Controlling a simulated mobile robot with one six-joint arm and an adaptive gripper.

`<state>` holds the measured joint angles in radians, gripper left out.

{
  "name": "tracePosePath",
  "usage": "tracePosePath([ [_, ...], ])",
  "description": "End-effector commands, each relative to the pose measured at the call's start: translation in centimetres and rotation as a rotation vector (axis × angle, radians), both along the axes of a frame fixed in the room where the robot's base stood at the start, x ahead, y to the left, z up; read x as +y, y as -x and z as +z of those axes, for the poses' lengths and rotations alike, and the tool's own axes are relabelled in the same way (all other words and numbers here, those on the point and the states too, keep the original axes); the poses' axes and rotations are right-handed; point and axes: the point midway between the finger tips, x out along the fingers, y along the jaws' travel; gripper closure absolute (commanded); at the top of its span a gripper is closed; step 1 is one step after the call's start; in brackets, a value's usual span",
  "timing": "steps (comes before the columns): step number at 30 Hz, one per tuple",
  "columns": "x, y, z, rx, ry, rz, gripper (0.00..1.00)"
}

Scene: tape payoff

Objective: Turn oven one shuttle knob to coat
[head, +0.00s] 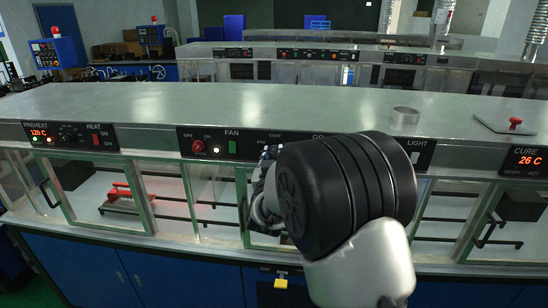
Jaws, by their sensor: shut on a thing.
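The oven control panel (240,152) runs along the front under the metal top. It has a red FAN knob (198,147) at left, and small labels right of it that are too small to read surely. My gripper (266,165) is against the panel at these labels, left of the arm's big black wrist joint. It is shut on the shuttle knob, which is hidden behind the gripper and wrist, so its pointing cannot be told. A LIGHT switch (414,157) shows right of the wrist.
Glass doors with green frames (152,200) stand below the panel. A red part (122,197) lies inside at left. A metal ring (405,113) and a plate with a red knob (515,123) sit on the oven top. PREHEAT reads 120 C (39,133); CURE reads 26 C (528,160).

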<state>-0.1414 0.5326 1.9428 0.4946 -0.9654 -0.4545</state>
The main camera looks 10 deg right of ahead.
Motion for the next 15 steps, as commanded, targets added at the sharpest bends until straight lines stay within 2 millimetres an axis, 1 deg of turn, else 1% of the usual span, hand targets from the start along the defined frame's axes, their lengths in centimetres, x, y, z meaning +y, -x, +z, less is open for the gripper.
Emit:
tracePosePath([
  [8, -0.01, -0.01, -0.10, -0.012, -0.029, 0.000, 1.00],
  [15, -0.02, -0.03, -0.35, -0.053, -0.147, -0.001, 1.00],
])
